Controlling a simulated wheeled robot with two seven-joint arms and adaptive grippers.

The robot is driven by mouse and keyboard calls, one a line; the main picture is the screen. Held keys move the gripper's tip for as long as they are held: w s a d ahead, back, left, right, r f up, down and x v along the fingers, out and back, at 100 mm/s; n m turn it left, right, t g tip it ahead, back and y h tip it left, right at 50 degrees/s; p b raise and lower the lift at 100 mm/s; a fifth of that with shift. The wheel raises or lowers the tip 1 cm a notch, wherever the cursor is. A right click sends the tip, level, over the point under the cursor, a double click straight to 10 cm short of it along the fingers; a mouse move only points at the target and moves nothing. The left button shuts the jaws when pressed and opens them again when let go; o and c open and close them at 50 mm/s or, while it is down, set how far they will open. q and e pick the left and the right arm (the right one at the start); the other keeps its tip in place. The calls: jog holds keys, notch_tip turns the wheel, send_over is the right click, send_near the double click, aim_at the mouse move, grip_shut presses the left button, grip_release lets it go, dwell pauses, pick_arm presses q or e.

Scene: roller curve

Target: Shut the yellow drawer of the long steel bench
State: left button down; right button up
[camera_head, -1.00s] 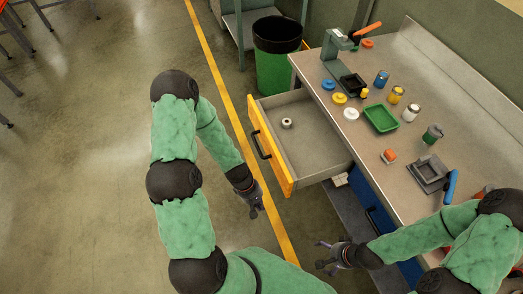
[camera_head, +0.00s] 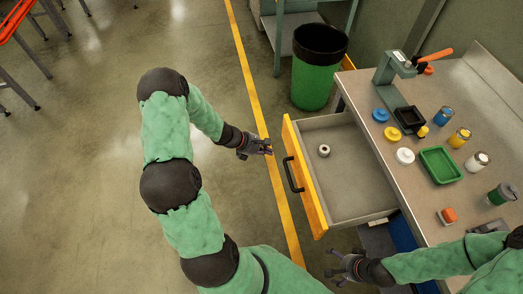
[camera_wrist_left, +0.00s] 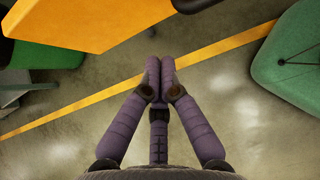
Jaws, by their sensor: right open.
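The yellow drawer (camera_head: 304,178) of the long steel bench (camera_head: 415,185) stands pulled out, with its front facing left and a black handle (camera_head: 292,174) on it. A small pale ring-shaped part (camera_head: 324,150) lies inside. My left gripper (camera_head: 266,147) is just left of the drawer front, near its far end, apart from it and empty. In the left wrist view its fingers (camera_wrist_left: 153,75) meet at the tips, and the yellow front (camera_wrist_left: 95,22) shows at upper left. My right gripper (camera_head: 336,267) is open and empty below the drawer's near corner.
A green bin with a black rim (camera_head: 318,68) stands beyond the drawer. On the benchtop are a press (camera_head: 400,70), a green tray (camera_head: 440,165), several jars and lids. A yellow floor line (camera_head: 259,100) runs left of the drawer.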

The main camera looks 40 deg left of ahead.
aim_at(322, 148)
pick_arm(q)
jog(key=shift+w+d+f+b, duration=0.35)
jog(key=shift+w+d+f, duration=0.1)
jog(key=shift+w+d, duration=0.35)
jog(key=shift+w+d+f+b, duration=0.3)
jog(key=shift+w+d+f, duration=0.1)
jog(key=shift+w+d, duration=0.35)
jog(key=shift+w+d+f+b, duration=0.4)
jog(key=shift+w+d, duration=0.25)
jog(key=shift+w, duration=0.3)
pick_arm(e)
jog(key=shift+f, duration=1.25)
pick_arm(q)
jog(key=shift+f, duration=0.1)
